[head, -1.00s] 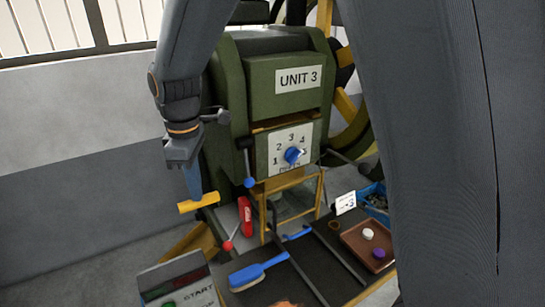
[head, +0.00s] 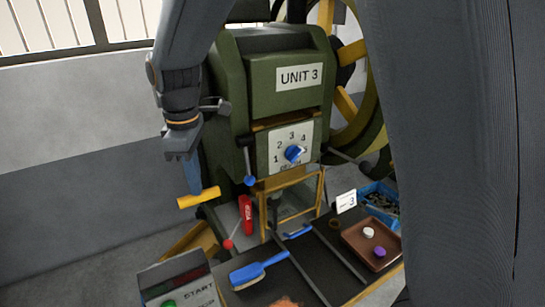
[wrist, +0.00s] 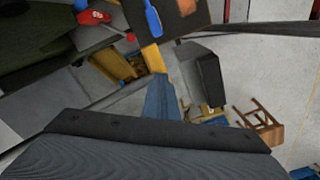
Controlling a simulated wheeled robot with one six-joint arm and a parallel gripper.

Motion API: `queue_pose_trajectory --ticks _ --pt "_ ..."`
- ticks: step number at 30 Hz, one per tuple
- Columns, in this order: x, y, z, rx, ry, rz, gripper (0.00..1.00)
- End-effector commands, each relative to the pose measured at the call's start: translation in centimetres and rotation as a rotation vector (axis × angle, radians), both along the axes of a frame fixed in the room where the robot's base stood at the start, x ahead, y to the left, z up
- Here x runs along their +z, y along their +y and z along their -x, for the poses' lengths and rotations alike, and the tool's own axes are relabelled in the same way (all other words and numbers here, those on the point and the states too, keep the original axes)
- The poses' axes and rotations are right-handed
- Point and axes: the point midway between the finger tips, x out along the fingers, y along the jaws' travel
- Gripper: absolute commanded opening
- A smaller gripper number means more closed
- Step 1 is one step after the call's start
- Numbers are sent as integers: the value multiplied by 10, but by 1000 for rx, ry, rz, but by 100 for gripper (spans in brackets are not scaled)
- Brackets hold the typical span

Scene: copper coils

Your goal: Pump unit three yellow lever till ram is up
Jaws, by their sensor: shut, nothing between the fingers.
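Unit three is the green machine (head: 255,110) with a "UNIT 3" plate in the head view. The yellow lever end (head: 198,198) sticks out at its lower left; a yellow bar also shows in the wrist view (wrist: 153,58). My gripper (head: 194,186) points down with its blue fingers shut and empty, the tips at the top of the yellow bar. In the wrist view the blue fingertips (wrist: 160,80) meet the bar's near end; firm contact is hard to judge. The lever's inner part is hidden. I cannot make out the ram's height.
A dial (head: 291,150) and a blue-knobbed lever (head: 249,180) are on the machine's front. A red-knobbed lever (head: 229,243) stands close to the right of the yellow bar. A START box (head: 178,282), blue brush (head: 258,270) and brown tray (head: 372,238) lie in front.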

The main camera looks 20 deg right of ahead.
Motion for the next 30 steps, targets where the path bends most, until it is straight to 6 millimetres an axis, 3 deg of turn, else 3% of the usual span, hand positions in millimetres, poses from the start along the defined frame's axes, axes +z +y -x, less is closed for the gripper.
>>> queue_pose_trajectory --ticks 3,14,30 --pt "-10 -4 3 -1 7 4 0" --pt "-14 -4 3 -1 10 7 0" --pt "-63 1 -16 0 13 7 0"
